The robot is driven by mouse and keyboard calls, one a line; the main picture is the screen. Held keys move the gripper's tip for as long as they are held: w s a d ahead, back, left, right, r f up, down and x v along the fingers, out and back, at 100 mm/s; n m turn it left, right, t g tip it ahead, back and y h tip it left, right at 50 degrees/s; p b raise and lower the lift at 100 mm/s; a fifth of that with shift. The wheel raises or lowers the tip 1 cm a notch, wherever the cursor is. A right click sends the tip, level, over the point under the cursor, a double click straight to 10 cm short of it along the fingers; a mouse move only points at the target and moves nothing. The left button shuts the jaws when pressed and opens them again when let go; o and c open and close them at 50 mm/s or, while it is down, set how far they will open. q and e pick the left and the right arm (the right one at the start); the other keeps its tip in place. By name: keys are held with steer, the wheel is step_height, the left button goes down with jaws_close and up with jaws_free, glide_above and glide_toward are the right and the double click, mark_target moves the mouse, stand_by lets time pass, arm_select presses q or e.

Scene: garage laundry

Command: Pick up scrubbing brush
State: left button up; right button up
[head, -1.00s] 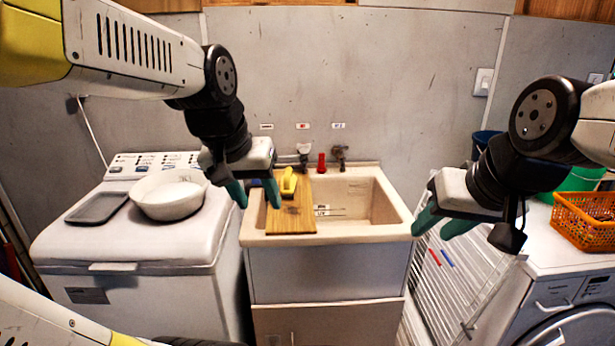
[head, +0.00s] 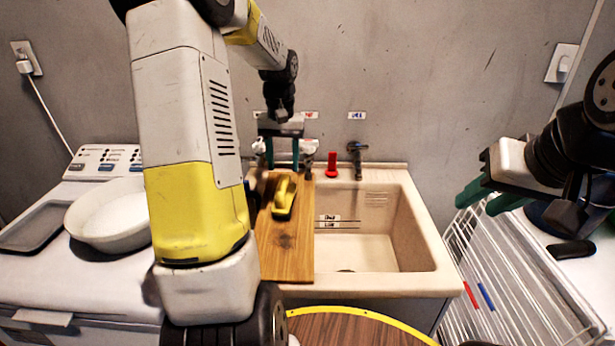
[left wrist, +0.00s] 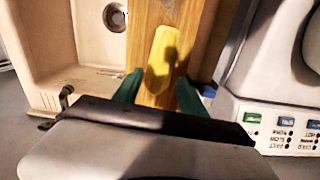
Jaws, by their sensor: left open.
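The yellow scrubbing brush (head: 284,197) lies on a wooden board (head: 284,255) across the left part of the sink. My left gripper (head: 282,162) is open and empty, with its green fingers pointing down near the far end of the brush. In the left wrist view the brush (left wrist: 162,55) shows beyond and between the open fingers (left wrist: 160,92), with a shadow on it. I cannot tell how high the fingers are above the board. My right gripper (head: 488,198) is off to the right above the drying rack, its two fingers apart and empty.
The beige sink basin (head: 410,225) is open to the right of the board. Taps (head: 357,150) and a red object (head: 331,165) stand along its back edge. A white bowl (head: 108,215) and grey tray (head: 35,228) sit on the left washer. A white drying rack (head: 500,285) stands at right.

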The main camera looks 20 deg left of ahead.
mark_target(283, 181)
arm_select(q)
steer(key=f, duration=0.7)
steer(key=shift+w+a+f, duration=0.2)
steer(key=shift+f, duration=0.2)
steer(key=shift+c, duration=0.2)
jaws_close()
